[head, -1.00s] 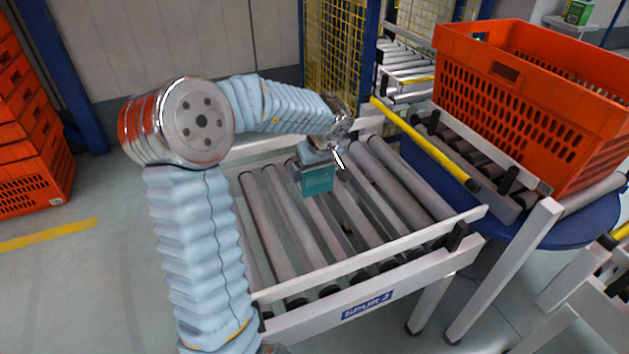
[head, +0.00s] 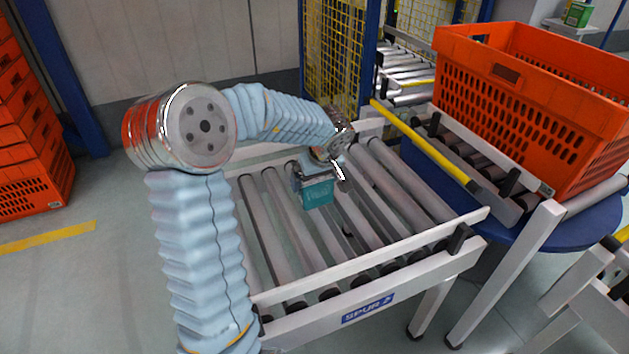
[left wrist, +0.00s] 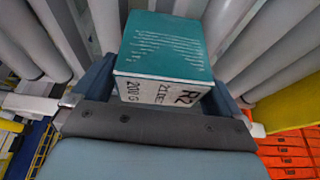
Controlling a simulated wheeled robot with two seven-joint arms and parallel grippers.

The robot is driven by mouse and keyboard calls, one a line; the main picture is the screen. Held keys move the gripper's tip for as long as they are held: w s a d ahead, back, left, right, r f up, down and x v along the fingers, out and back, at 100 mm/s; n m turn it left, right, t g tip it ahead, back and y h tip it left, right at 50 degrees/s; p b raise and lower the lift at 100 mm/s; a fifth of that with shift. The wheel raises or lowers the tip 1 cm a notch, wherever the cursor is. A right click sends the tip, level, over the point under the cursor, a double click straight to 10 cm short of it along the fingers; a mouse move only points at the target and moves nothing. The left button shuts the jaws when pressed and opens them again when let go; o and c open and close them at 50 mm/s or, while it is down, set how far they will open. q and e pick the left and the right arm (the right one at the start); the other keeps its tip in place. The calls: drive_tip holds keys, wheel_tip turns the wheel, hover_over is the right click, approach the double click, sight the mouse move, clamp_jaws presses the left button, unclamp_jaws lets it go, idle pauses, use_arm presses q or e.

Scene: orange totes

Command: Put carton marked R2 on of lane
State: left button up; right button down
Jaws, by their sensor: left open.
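The carton (head: 318,194) is a small teal box with a white side. It is upright at the roller lane marked SPUR 2 (head: 367,308), around the middle of its rollers, and seems to rest on them. In the left wrist view the carton (left wrist: 165,45) shows its teal face and a white side printed R2. My left gripper (head: 319,176) is open around the carton, with a finger on either side. The fingers (left wrist: 160,95) show small gaps to it in the wrist view. My right gripper is not in view.
A large orange tote (head: 530,110) stands on rollers at the right, behind a yellow bar (head: 425,145). White side rails (head: 370,258) edge the lane. Stacked orange totes (head: 30,140) stand at the far left. Rollers right of the carton are bare.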

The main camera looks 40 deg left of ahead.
use_arm(q)
drive_tip(key=p+v, duration=0.2)
drive_tip(key=v, duration=0.9)
drive_tip(key=shift+p, duration=0.3)
drive_tip(key=shift+f, duration=0.1)
